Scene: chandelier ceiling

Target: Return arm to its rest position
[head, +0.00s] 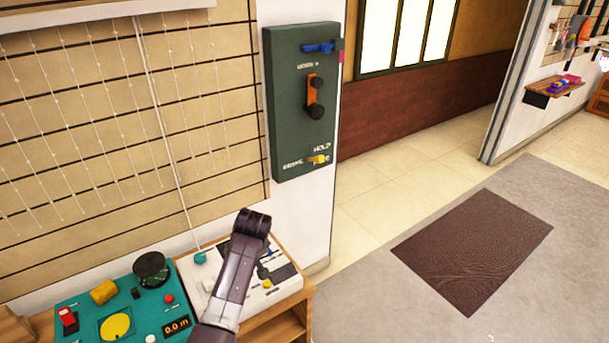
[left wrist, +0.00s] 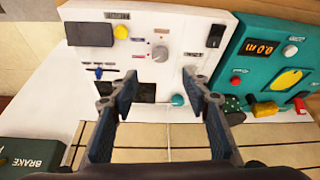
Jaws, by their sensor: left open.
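My left arm (head: 238,265) rises from the bottom of the head view and covers part of a white control panel (head: 283,292). Its bent top joint is near the panel's back edge, close to the wall. My left gripper (left wrist: 160,80) shows in the left wrist view with its two dark fingers spread apart and nothing between them. The white panel (left wrist: 205,25) lies beyond the fingertips there; whether they touch it I cannot tell. In the head view the gripper's fingers cannot be made out. My right gripper is in neither view.
A teal console (head: 75,300) with buttons and a "0.0 m" display stands left of the white panel. A dark green wall box (head: 290,140) with levers hangs above, and its BRAKE label shows in the wrist view. Open floor with a brown mat (head: 473,250) lies right.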

